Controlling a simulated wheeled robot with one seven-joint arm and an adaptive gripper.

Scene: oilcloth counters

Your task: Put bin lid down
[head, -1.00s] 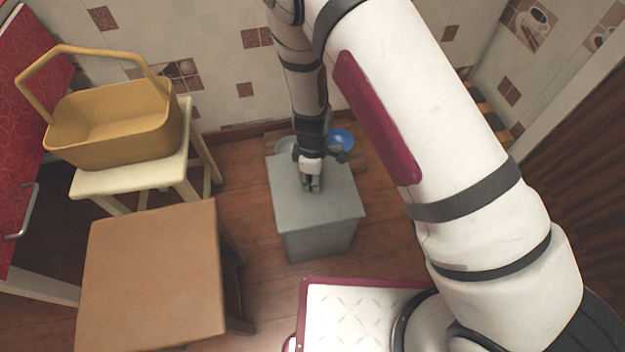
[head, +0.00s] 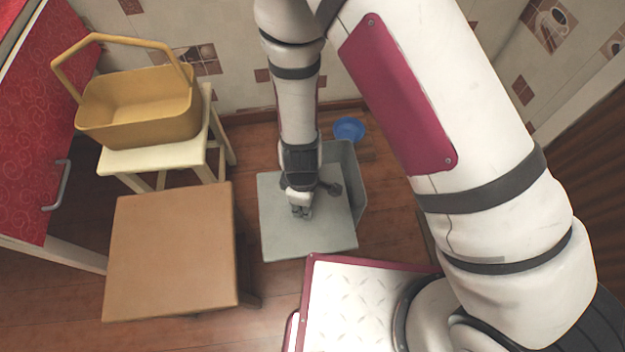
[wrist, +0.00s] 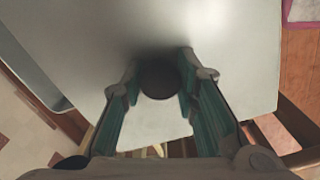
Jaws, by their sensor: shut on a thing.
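My gripper (head: 301,212) is shut on the dark round knob (wrist: 160,77) of the grey bin lid (head: 328,236). The lid is a flat square plate, held roughly level; it fills much of the wrist view (wrist: 230,45). The grey bin (head: 343,157) stands on the floor, and part of it shows behind and to the right of the lid. The lid and my arm hide the rest of the bin. The lid sits off the bin's top, shifted towards me and left. Its height above the floor is hard to tell.
A brown square stool (head: 170,250) stands left of the lid. Behind it, a cream stool (head: 155,158) carries a yellow basket (head: 140,115). A red cabinet (head: 35,150) is at the far left. A blue bowl (head: 348,130) is behind the bin.

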